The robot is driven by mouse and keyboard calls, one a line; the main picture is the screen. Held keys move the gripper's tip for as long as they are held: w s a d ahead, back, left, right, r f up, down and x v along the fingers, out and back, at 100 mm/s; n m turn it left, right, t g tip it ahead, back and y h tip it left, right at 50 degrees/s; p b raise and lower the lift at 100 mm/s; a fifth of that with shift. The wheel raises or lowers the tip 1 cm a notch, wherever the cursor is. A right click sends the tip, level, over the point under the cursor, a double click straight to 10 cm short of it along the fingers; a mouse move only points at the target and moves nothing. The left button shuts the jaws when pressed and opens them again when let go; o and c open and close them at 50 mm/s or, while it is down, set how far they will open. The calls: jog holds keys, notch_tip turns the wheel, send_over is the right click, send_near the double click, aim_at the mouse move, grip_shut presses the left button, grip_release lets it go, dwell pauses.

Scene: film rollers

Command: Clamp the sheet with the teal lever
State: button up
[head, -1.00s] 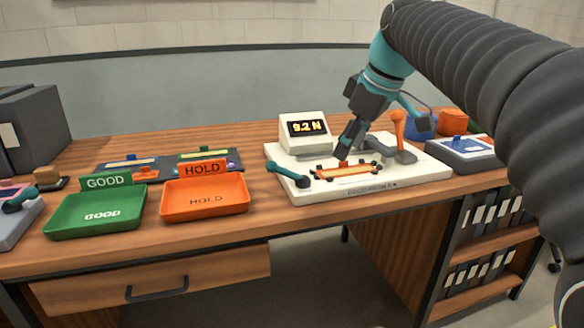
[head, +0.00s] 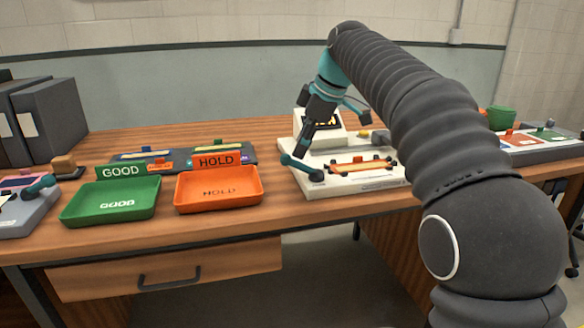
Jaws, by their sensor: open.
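The teal lever (head: 301,168) lies low on the left front of the white tester base (head: 350,186), its knob pointing left. The sheet, an orange-edged strip with a small red tab (head: 362,167), lies flat on the tester, right of the lever, between small black end holders. My gripper (head: 301,153) points down at the lever, its fingertips just above or behind the lever's arm. It is open with nothing visible between the fingers. Whether it touches the lever cannot be told.
The orange HOLD tray (head: 218,205) and green GOOD tray (head: 110,215) stand left of the tester. A separate device (head: 22,212) with its own teal lever is at far left. My arm covers the tester's right side. The display (head: 322,118) is partly hidden.

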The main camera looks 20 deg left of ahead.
aim_at(295, 161)
jog(key=x, duration=0.6)
jog(key=shift+a+f+b, duration=0.1)
jog(key=shift+f+b, duration=0.25)
jog(key=shift+b, duration=0.05)
grip_shut()
